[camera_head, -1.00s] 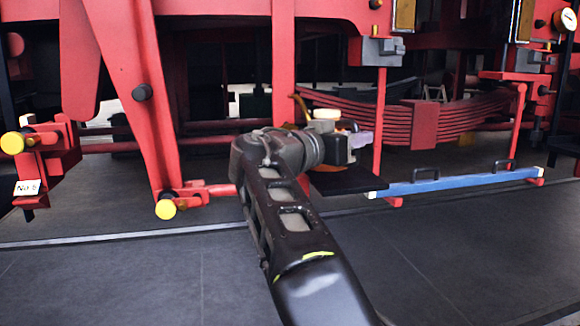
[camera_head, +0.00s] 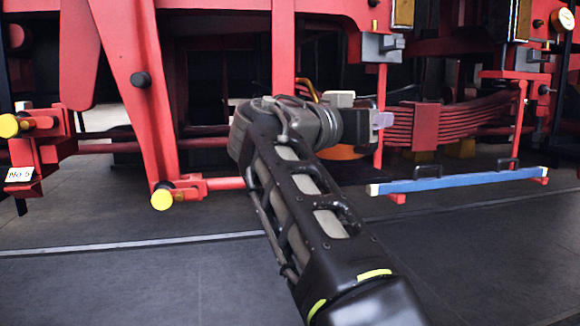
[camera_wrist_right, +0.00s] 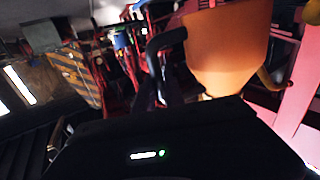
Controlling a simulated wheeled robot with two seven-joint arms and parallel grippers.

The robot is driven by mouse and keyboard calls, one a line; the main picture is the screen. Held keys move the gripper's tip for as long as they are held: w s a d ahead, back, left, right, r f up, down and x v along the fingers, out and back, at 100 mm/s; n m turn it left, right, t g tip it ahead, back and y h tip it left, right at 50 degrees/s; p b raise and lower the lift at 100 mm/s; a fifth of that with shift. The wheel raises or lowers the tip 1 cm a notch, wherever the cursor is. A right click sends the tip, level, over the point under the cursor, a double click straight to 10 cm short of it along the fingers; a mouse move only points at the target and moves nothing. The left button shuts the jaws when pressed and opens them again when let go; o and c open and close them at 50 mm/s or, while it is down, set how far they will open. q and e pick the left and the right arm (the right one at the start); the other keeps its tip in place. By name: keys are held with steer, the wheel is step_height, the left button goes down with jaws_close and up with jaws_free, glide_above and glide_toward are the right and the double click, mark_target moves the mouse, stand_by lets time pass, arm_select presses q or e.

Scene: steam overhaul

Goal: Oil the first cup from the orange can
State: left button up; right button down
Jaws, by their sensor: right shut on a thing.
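The orange can (camera_wrist_right: 228,45) is close in front of my right gripper (camera_wrist_right: 172,92) in the right wrist view, with a black handle (camera_wrist_right: 160,45) at its left and a thin spout (camera_wrist_right: 272,82) at its right. My right gripper is shut on the can, though the fingertips are hard to make out in the dark. In the head view, part of the orange can (camera_head: 340,152) shows below my right wrist, and the spout (camera_head: 307,88) sticks up behind it. Yellow round caps (camera_head: 162,199) show on the red rods, but I cannot tell which part is the first cup. My left gripper is not in view.
The red engine frame (camera_head: 283,50) spans the background. A leaf spring (camera_head: 460,115) sits right of my wrist. A blue bar (camera_head: 450,182) with black handles runs low at the right. A small label plate (camera_head: 19,174) is at far left. The dark floor (camera_head: 130,285) in front is clear.

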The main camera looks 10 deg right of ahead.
steer(key=s+b, duration=0.1)
steer(key=s, duration=0.2)
steer(key=shift+s+d+r+b, duration=0.15)
steer(key=shift+s+r+b, duration=0.05)
steer(key=shift+r+b, duration=0.2)
